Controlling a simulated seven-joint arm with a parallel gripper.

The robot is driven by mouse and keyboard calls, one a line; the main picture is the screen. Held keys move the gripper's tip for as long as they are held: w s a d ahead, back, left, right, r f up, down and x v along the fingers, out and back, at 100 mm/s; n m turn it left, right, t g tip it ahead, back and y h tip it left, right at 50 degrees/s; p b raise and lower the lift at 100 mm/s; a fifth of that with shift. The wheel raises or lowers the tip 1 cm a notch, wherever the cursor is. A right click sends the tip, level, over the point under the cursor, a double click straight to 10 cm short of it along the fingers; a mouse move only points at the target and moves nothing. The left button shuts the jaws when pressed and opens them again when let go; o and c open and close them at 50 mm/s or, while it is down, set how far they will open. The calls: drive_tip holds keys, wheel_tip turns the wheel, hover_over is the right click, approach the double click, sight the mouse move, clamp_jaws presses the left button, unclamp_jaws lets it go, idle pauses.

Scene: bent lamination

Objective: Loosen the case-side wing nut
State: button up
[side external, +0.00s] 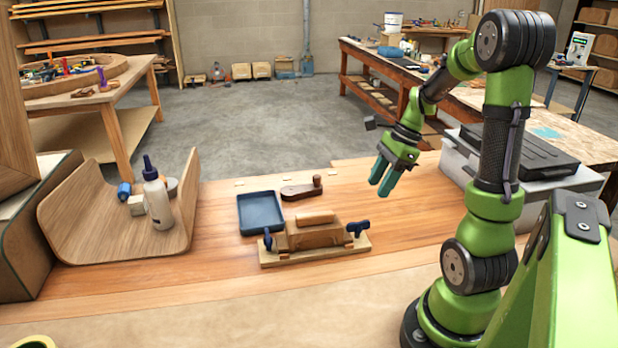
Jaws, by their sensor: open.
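A wooden clamping fixture (312,252) lies on the workbench, with a wooden block (317,234) held across its middle. My gripper (380,186) is open and empty, with teal fingers pointing down. It is in the air, above and right of the right wing nut in the picture, apart from it. How tight either nut is cannot be seen.
A blue tray (244,216) and a dark wooden tool with a knob (300,191) lie behind the fixture. At left, a bent wooden panel (75,222) holds a white glue bottle (157,197) and small items. The bench front (260,300) is clear.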

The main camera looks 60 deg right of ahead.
sight(359, 222)
drive_tip(key=x, duration=1.1)
drive_tip(key=shift+d, duration=0.1)
clamp_jaws()
